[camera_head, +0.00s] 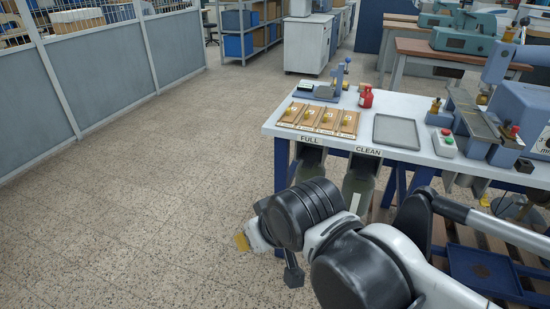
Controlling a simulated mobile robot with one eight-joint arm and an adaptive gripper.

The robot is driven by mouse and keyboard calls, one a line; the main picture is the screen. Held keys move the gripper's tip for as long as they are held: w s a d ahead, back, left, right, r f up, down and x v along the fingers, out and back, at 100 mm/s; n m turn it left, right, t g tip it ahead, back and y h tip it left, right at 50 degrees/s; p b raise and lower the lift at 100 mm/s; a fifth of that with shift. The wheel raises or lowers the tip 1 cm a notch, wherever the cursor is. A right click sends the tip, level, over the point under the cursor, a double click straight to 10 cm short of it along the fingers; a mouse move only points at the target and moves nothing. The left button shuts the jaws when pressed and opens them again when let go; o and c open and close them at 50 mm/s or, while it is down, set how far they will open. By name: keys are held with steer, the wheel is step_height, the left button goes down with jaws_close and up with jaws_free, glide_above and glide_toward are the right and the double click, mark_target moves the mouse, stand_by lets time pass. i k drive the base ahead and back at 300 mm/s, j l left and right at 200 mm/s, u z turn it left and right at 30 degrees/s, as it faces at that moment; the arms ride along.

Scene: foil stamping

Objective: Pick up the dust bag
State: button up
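The worktable (430,165) stands at the right with two labels on its front edge, FULL and CLEAN. Under the CLEAN label hangs a grey-green, bag-like shape (359,188), partly covered by my arm. Under the FULL label is a grey holder (309,154); its contents are dark and its lower part is behind my arm. I cannot tell for certain which is the dust bag. The end of my arm, with my gripper (291,271), is low in front of the table, apart from both shapes. Its fingers are not clearly shown.
On the tabletop are wooden boards (318,118) with yellow pieces, a red bottle (366,97), an empty grey tray (396,132) and a blue press (520,105). A blue-grey partition (100,75) runs along the left. The speckled floor (150,200) between is clear.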

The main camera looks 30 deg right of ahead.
mark_target(359, 187)
steer(key=z, duration=1.6)
